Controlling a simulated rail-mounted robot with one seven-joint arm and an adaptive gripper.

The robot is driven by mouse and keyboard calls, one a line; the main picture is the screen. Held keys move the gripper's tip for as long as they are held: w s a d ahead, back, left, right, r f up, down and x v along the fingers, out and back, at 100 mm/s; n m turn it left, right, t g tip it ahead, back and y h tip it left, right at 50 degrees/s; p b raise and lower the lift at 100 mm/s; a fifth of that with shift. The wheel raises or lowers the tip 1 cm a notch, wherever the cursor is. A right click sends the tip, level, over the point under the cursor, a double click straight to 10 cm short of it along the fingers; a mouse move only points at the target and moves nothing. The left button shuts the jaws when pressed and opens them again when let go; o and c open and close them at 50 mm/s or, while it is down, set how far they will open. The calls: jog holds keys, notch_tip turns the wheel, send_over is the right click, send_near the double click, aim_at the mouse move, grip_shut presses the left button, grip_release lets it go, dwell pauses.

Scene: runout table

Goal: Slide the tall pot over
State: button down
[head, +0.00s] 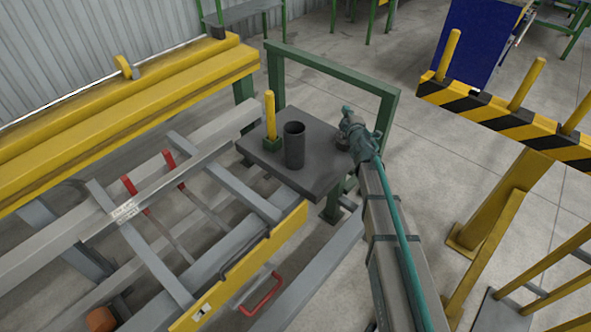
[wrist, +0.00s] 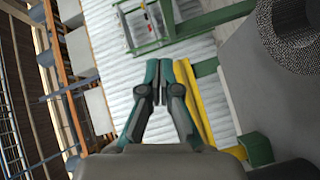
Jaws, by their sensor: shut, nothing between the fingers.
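The tall pot (head: 294,146) is a dark grey open-topped cylinder standing upright on a small dark grey table plate (head: 315,172).
A yellow post (head: 270,115) on a green base stands on the plate, left of the pot. A green frame (head: 330,65) rises behind the plate. Grey rails and a yellow beam (head: 240,270) lie front left. A striped barrier (head: 510,125) stands at the right.

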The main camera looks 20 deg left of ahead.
jog(key=s+a+r+n+g+y, duration=0.1)
jog(key=a+r+n+g+y, duration=0.2)
jog(key=a, duration=0.4)
jog(key=s+a+r+n+y, duration=0.1)
jog(key=a+n+y, duration=0.2)
jog(key=a+n, duration=0.25)
jog(key=b, duration=0.2)
send_over(292, 161)
jog(key=s+a+v, duration=0.1)
jog(key=v, duration=0.3)
jog(key=shift+m, duration=0.25)
notch_tip(292, 161, down, 16)
jog(key=b, duration=0.3)
jog(key=shift+w+d+r+b, duration=0.1)
jog(key=shift+r+b, duration=0.1)
jog(key=shift+b, duration=0.2)
jog(key=shift+w+r, duration=0.15)
jog(key=shift+w, duration=0.3)
jog(key=shift+w, duration=0.4)
jog(key=w+p, duration=0.1)
jog(key=w, duration=0.3)
jog(key=w+p, duration=0.1)
jog(key=w, duration=0.4)
jog(key=w+p, duration=0.1)
jog(key=w, duration=0.3)
jog(key=shift+w+a, duration=0.3)
jog(key=shift+w, duration=0.05)
jog(key=shift+s, duration=0.1)
jog(key=shift+s, duration=0.1)
